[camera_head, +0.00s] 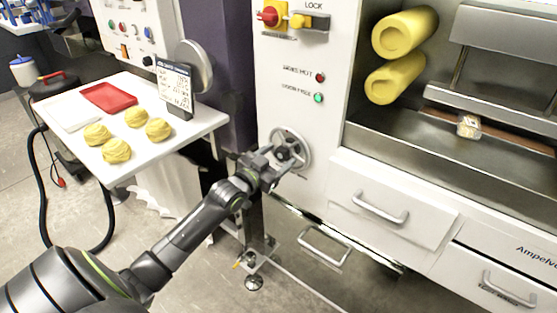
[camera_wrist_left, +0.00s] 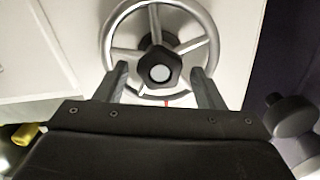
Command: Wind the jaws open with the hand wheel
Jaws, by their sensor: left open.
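The hand wheel (camera_head: 291,149) is a grey spoked ring with a dark hub, mounted on the white machine front. In the left wrist view the hand wheel (camera_wrist_left: 193,47) fills the upper middle, with its dark lobed hub knob facing me. My left gripper (camera_head: 277,160) is at the wheel's lower left. In the left wrist view the two fingers of my left gripper (camera_wrist_left: 160,82) are apart, one on each side below the hub, overlapping the lower rim. I cannot tell whether they touch it. The jaws (camera_head: 500,105) appear to be the metal bars in the bay at right, near a small packet (camera_head: 468,126).
A white side table (camera_head: 190,132) at left holds several yellow dough-like lumps (camera_head: 117,151) and a red tray (camera_head: 108,97). Above the wheel are a green lamp (camera_head: 318,98) and a red lock switch (camera_head: 269,16). A drawer handle (camera_head: 380,208) sticks out at lower right.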

